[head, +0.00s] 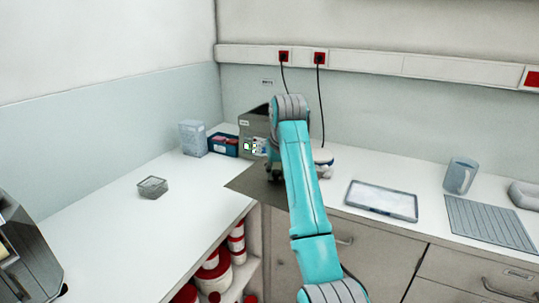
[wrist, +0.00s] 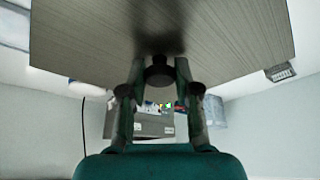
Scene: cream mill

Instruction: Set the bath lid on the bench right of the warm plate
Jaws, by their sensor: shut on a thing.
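The bath lid (head: 252,187) is a flat grey-brown panel held level, near the bench's inner corner. In the wrist view the lid (wrist: 80,45) fills the upper part, and its dark knob (wrist: 159,72) sits between my fingers. My gripper (wrist: 160,78) is shut on this knob; in the head view my arm largely hides it. The grey bath (head: 250,136) stands at the back, behind the lid, and also shows in the wrist view (wrist: 150,127). A pale rounded device (head: 323,157), probably the warm plate, is partly hidden behind my arm.
A shallow tray (head: 381,199) lies right of my arm. Farther right are a jug (head: 460,175) and a ribbed mat (head: 490,222). A blue box (head: 222,144), a clear container (head: 193,137) and a wire basket (head: 152,187) stand left. Bare bench shows around the tray.

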